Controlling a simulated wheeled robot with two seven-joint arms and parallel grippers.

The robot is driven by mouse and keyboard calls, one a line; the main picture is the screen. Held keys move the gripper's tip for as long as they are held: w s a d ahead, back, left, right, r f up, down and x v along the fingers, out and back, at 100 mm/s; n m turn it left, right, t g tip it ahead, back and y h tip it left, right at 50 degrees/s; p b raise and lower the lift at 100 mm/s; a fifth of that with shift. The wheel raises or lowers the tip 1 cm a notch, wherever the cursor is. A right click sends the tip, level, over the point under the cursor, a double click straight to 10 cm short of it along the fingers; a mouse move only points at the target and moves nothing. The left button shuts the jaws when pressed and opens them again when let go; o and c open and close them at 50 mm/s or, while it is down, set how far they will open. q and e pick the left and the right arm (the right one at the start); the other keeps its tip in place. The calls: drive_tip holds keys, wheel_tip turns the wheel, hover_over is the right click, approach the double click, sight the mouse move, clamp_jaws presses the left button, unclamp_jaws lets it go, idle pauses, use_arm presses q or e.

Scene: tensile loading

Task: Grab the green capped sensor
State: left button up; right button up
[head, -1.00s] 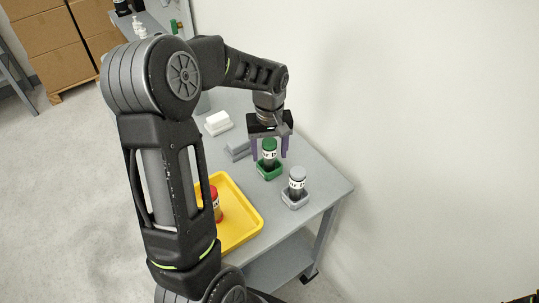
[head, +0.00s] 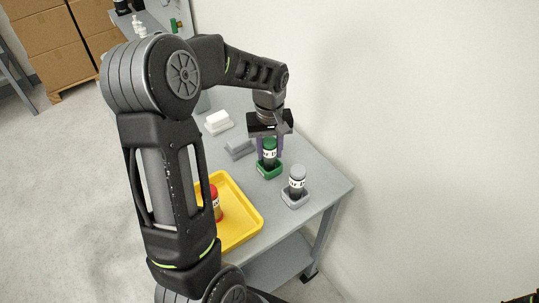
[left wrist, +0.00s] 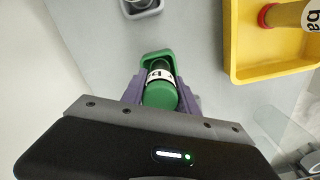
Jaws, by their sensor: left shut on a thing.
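The green capped sensor (head: 269,147) stands upright in a green holder (head: 270,172) on the grey table. In the left wrist view its green cap (left wrist: 160,95) and white label show, with the green holder (left wrist: 156,58) behind it. My left gripper (head: 269,150) comes down from above. Its purple fingers are shut on the sensor from both sides, and they also show in the left wrist view (left wrist: 160,92). The sensor's lower part sits within the holder.
A grey-capped sensor (head: 297,178) stands in a grey holder (head: 295,201) close by on the right. A yellow tray (head: 252,217) with a red-capped sensor (head: 215,203) lies nearer. White (head: 218,120) and grey blocks (head: 239,147) lie behind. A wall borders the table on the right.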

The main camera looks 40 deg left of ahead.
use_arm(q)
clamp_jaws()
drive_tip(key=shift+r, duration=0.1)
drive_tip(key=shift+w+r, duration=0.1)
drive_tip(key=shift+r, duration=0.2)
wheel_tip(320, 180, up, 9)
drive_tip(key=shift+r+b, duration=0.15)
drive_tip(key=shift+b, duration=0.65)
